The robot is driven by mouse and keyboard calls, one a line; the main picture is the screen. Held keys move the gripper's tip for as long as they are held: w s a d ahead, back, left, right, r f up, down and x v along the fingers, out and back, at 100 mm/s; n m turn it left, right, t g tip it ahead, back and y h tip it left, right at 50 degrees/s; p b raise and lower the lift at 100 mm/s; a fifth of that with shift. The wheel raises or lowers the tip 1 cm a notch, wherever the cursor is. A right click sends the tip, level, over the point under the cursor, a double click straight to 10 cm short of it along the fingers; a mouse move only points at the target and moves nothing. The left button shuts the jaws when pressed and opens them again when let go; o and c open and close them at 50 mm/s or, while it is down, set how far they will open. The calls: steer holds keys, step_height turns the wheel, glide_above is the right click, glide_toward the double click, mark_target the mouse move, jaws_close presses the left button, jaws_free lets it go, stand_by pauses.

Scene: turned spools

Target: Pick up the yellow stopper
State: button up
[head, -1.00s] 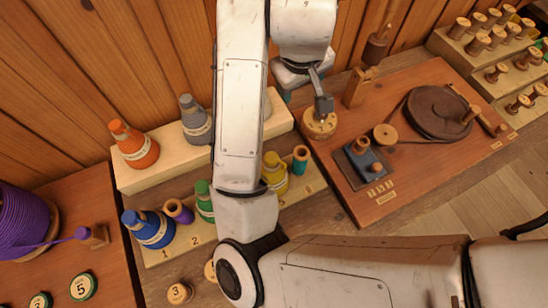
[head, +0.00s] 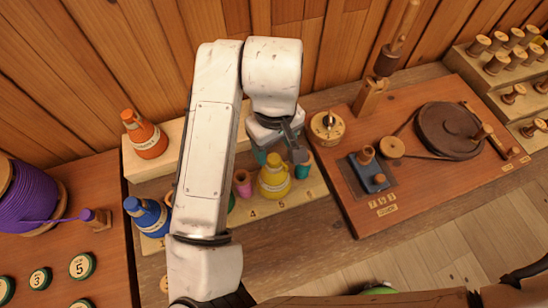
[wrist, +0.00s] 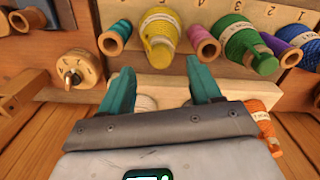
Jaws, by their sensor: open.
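The yellow stopper (head: 272,160) tops a yellow cone-shaped spool (head: 274,184) with a pale label band, standing upright on the front step of the wooden rack. In the wrist view the yellow stopper (wrist: 160,54) points towards me, just beyond the fingertips and roughly centred between them. My gripper (wrist: 163,84) is open and empty, its two teal fingers apart. In the head view my gripper (head: 282,156) hangs just behind and above the yellow spool. One finger is partly hidden there, and I cannot tell the exact gap to the stopper.
A teal spool (wrist: 115,38) and a pink spool (wrist: 203,42) flank the yellow one closely. A green cone (wrist: 240,45) stands beyond the pink spool. An orange cone (head: 143,135) is on the upper step. A round wooden piece (head: 328,127) sits at the winding board's corner.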

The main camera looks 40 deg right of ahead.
mark_target(274, 158)
steer(key=shift+w+f+p, duration=0.15)
steer(key=shift+f+p, duration=0.15)
steer(key=shift+f, duration=2)
steer(key=c, duration=1.1)
steer(key=shift+r, duration=0.1)
